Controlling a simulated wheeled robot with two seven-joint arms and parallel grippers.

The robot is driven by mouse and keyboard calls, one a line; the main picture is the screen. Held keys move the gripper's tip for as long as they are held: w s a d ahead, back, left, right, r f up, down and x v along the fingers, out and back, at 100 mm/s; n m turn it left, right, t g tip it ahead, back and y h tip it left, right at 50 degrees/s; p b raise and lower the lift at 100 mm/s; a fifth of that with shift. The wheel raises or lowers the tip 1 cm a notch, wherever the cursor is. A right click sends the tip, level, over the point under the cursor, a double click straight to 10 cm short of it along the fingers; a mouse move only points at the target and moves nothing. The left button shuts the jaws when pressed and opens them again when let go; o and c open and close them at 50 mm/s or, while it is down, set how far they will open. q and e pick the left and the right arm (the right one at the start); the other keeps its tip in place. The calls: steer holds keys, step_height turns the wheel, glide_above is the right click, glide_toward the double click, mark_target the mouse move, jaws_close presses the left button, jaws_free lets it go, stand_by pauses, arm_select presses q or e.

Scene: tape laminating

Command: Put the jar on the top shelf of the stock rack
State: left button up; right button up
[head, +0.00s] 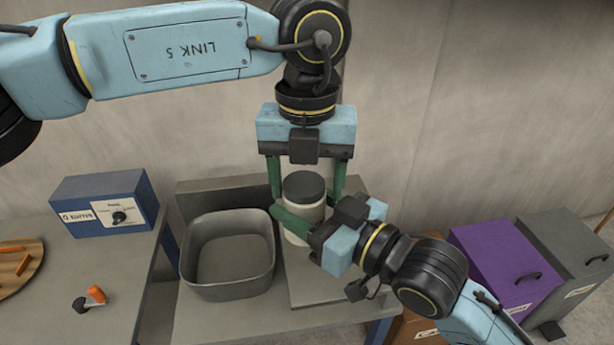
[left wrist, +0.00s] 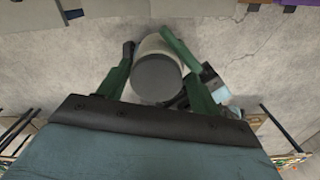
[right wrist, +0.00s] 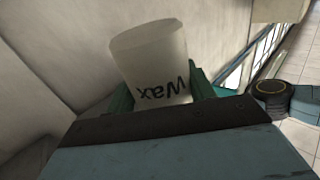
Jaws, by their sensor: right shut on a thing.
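The jar is a pale cylinder with a dark grey lid; it is upright in the head view (head: 317,211), above the grey bench. My right gripper (head: 298,226) is shut on its body from the lower right. The right wrist view shows the jar (right wrist: 150,55) between the fingers, with "Wax" upside down on its side. My left gripper (head: 307,190) points down from above, its green fingers open on either side of the lid, with gaps visible. The left wrist view shows the lid (left wrist: 158,77) between these fingers. I cannot make out the stock rack in any view.
A grey open tub (head: 228,283) stands on the bench left of the jar. A blue box with a dial (head: 105,203) and a round wooden board (head: 20,265) are further left. A purple bin (head: 505,265) and a grey bin (head: 565,255) stand at right.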

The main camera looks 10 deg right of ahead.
arm_select(q)
steer(key=c, duration=0.7)
steer(key=shift+d, duration=0.1)
steer(key=shift+c, duration=1)
arm_select(e)
steer(key=o, duration=1.2)
